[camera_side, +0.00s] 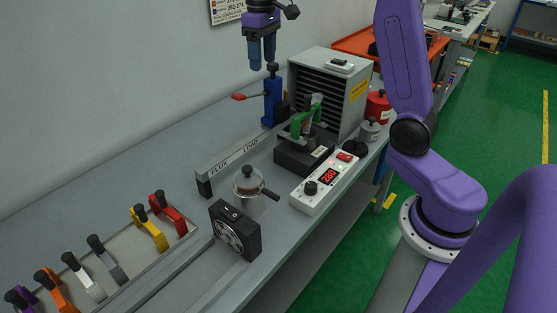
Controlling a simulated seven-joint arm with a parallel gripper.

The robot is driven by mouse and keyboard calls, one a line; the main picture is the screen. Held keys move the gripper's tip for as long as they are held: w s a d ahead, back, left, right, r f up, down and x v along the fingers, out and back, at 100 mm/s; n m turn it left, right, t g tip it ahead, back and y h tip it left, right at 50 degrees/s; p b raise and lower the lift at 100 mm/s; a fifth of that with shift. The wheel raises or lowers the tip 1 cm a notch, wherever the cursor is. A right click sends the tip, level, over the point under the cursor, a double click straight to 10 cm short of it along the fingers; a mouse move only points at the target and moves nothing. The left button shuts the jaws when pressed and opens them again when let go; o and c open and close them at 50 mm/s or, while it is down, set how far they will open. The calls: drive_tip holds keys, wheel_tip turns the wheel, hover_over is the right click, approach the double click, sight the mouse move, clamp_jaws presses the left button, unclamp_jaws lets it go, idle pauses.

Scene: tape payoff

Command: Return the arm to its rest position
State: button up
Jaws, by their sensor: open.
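My gripper (263,62) hangs at the top middle, with its two blue fingers pointing down and a gap between them. It is open and I see nothing held in it. Just below it in the picture stands a blue post (271,102) with a black top and a red-tipped lever (239,97). I cannot tell how far the fingertips are from the post in depth. The purple upper part of my gripper shows against the wall; the links joining it to the rest of my arm are out of frame.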

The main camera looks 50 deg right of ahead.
drive_tip(key=s+a+f+n, duration=0.2)
drive_tip(key=s+a+n, duration=0.1)
drive_tip(key=s+a, duration=0.4)
drive_tip(key=s+a+f+n, duration=0.3)
drive_tip(key=s+a, duration=0.2)
drive_tip(key=s, duration=0.5)
drive_tip(key=s+f+n, duration=0.2)
drive_tip(key=s+f, duration=0.1)
drive_tip(key=s, duration=0.5)
drive_tip(key=s+d+f+n, duration=0.1)
drive_tip(key=s+f+n, duration=0.1)
drive_tip(key=s, duration=0.7)
drive_tip(key=shift+d+f+n, duration=0.3)
drive_tip(key=shift+f, duration=0.1)
